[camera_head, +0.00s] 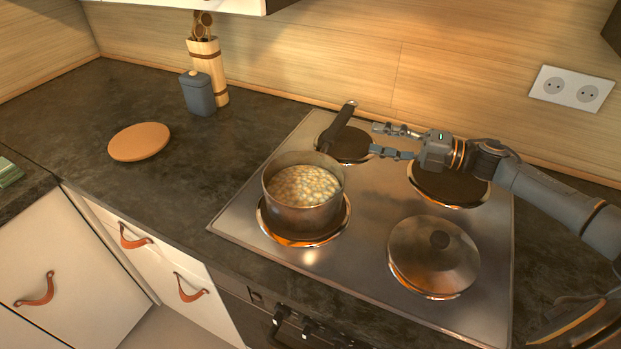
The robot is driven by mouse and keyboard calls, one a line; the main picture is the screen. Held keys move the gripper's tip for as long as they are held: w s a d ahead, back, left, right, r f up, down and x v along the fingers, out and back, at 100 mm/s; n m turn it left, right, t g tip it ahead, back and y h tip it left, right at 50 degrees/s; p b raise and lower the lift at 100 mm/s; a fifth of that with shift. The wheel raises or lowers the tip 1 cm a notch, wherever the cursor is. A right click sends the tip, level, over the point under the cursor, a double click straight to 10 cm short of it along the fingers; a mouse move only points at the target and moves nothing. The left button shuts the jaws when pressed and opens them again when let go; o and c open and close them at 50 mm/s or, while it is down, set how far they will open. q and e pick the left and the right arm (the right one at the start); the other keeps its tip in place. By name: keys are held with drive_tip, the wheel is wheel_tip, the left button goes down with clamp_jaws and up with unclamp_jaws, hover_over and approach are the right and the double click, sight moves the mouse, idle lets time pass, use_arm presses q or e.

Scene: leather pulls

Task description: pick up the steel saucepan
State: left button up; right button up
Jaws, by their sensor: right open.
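The steel saucepan (303,213) stands upright on the front-left burner of the cooktop, filled with pale, lumpy food. Its dark handle (339,127) points up and back, toward the rear-left burner. My right gripper (374,139) comes in from the right, just to the right of the handle. Its two fingers are apart and point left toward the handle, with nothing between them. It appears apart from the handle. My left gripper is not in view.
A steel lid (420,262) with a dark knob lies on the front-right burner. A round wooden board (139,142), a grey canister (197,93) and a wooden utensil holder (208,66) stand on the left counter. The counter between board and cooktop (236,205) is clear.

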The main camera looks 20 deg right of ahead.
sight(341, 132)
drive_tip(key=p+x, duration=0.1)
drive_tip(key=x, duration=0.4)
drive_tip(key=shift+d, duration=0.1)
drive_tip(key=shift+w+a+r, duration=0.1)
drive_tip(key=shift+w+a, duration=0.1)
drive_tip(key=shift+w, duration=0.05)
drive_tip(key=p+x, duration=0.1)
drive_tip(key=x, duration=0.2)
drive_tip(key=shift+w+a+p, duration=0.15)
drive_tip(key=shift+w+p, duration=0.25)
drive_tip(key=shift+w+a+f, duration=0.3)
drive_tip(key=shift+a, duration=0.1)
drive_tip(key=shift+s, duration=0.1)
clamp_jaws()
drive_tip(key=shift+r, duration=0.1)
